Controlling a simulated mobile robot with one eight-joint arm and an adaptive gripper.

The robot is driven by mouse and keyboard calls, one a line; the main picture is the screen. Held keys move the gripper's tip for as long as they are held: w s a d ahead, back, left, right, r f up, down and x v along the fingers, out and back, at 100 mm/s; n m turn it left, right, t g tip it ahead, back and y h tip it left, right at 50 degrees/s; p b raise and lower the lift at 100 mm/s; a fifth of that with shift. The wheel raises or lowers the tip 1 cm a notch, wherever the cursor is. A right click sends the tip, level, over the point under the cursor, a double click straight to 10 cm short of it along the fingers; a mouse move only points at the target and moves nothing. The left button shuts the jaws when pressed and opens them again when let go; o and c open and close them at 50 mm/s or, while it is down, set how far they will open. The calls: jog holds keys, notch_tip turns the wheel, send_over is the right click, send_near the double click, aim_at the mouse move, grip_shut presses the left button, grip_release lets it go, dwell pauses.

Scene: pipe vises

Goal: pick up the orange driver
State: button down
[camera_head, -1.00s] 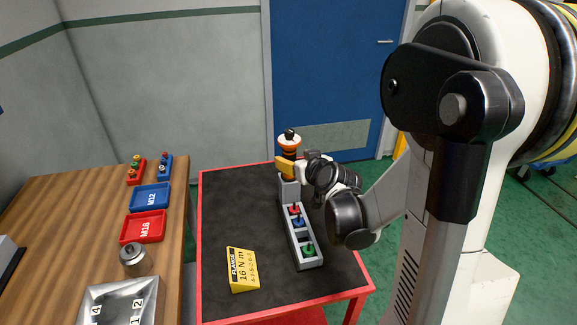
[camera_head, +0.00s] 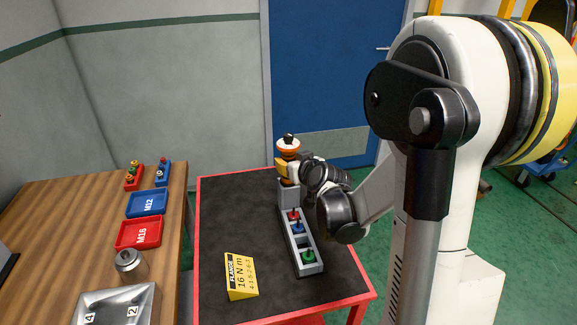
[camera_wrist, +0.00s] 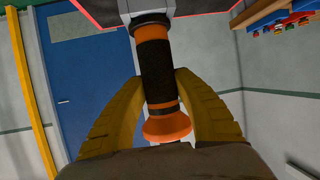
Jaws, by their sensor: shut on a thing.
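The orange driver (camera_head: 288,153) stands upright in the grey socket at the far end of the tool rack (camera_head: 291,197) on the black-topped table. It has a black grip with orange bands and a flared orange collar. My gripper (camera_head: 284,165) is shut on the driver, reaching it from the right. In the wrist view the yellow fingers (camera_wrist: 157,85) lie on either side of the driver's black grip (camera_wrist: 157,70). The driver's far end meets the grey socket (camera_wrist: 146,8) there. Its lower end is hidden inside the socket.
The rack also holds red, blue and green-topped pieces (camera_head: 308,257). A yellow torque sign (camera_head: 240,277) stands on the table. A wooden bench (camera_head: 60,225) at left carries blue (camera_head: 147,203) and red (camera_head: 139,233) trays and a metal cylinder (camera_head: 130,261). The table's left part is clear.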

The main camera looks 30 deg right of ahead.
jog(key=shift+r, duration=0.1)
notch_tip(320, 180, up, 18)
jog(key=p, duration=0.7)
jog(key=shift+p, duration=0.35)
